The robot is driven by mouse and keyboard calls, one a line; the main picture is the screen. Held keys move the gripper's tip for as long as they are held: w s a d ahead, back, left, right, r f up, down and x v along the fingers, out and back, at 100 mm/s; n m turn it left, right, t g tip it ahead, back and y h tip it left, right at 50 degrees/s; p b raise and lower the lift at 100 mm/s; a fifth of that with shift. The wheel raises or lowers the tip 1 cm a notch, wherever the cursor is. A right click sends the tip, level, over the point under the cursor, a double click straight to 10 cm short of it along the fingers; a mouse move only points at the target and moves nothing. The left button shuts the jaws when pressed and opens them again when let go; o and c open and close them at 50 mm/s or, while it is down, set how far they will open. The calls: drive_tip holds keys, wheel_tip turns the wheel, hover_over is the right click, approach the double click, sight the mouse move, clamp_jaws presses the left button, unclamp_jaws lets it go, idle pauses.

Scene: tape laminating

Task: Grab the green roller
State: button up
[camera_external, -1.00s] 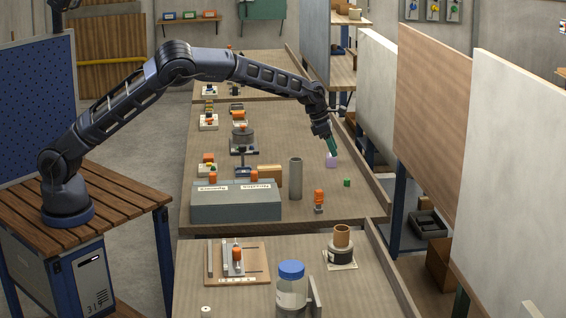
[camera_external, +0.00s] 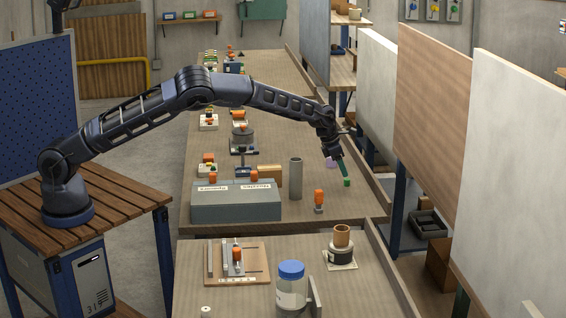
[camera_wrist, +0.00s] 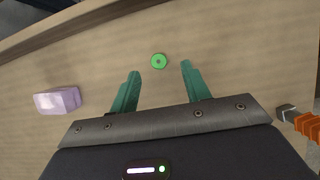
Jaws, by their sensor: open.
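The green roller (camera_wrist: 159,61) stands on the table in the wrist view, seen from above as a bright green ring with a dark centre. It lies ahead of my gripper (camera_wrist: 158,82), between the lines of the two teal fingers and just beyond their tips. The fingers are spread apart and empty. In the external view the green roller (camera_external: 347,183) is a small green piece near the table's right side. My gripper (camera_external: 345,172) points down at it from above, its fingertips close to it. Whether they touch it cannot be told.
A lilac block (camera_wrist: 58,101) lies left of my gripper. A grey cylinder (camera_external: 295,178) stands to the left. A raised edge (camera_external: 366,184) runs along the table's right side.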

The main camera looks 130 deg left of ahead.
sight(347, 183)
drive_tip(key=x, duration=0.4)
drive_tip(key=shift+s+a+f, duration=0.1)
drive_tip(key=shift+s+f, duration=0.05)
drive_tip(key=shift+f, duration=0.1)
clamp_jaws()
